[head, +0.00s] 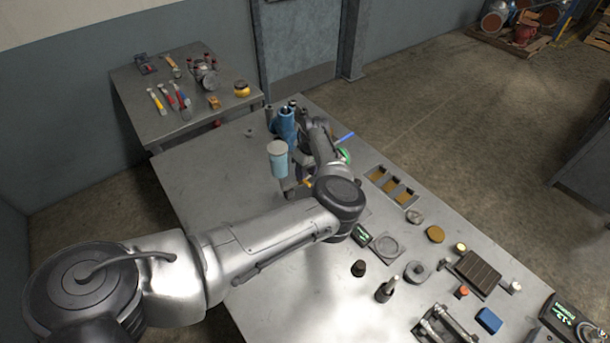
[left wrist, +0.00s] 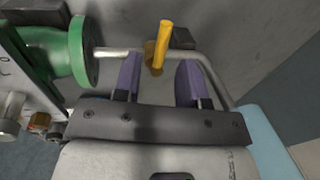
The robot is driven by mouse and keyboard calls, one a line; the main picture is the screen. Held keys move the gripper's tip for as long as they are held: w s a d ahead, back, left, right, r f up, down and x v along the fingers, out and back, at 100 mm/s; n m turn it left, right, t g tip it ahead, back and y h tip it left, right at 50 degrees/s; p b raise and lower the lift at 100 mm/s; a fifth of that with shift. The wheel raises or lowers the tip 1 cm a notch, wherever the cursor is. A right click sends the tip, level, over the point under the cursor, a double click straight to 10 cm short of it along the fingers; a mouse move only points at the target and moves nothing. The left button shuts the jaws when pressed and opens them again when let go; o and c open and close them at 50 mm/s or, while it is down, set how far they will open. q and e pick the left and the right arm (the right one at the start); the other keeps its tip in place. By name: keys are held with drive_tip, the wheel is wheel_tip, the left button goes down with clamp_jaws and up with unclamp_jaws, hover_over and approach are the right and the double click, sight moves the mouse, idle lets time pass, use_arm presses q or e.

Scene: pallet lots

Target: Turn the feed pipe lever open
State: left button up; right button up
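The yellow lever (left wrist: 161,45) stands up from a thin metal pipe (left wrist: 120,53) in the left wrist view. The pipe runs right from a green flanged fitting (left wrist: 85,52) and bends down. My left gripper (left wrist: 158,68) is open, with one purple finger on each side of the lever and visible gaps between them. In the head view the green fitting (head: 344,155) and a small orange-yellow bit of the lever (head: 307,182) show beside my left arm, which hides most of the pipe and the gripper. My right gripper is not in view.
A light-blue cylinder (head: 278,160) and a blue fixture (head: 286,124) stand close to my left arm. The steel bench (head: 215,180) holds a compartment tray (head: 392,186) and several small parts on its right. A tool table (head: 135,92) stands behind. The bench's left part is mostly clear.

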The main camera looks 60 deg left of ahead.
use_arm(q)
drive_tip(key=shift+s+f, duration=0.15)
drive_tip(key=shift+f, duration=0.7)
clamp_jaws()
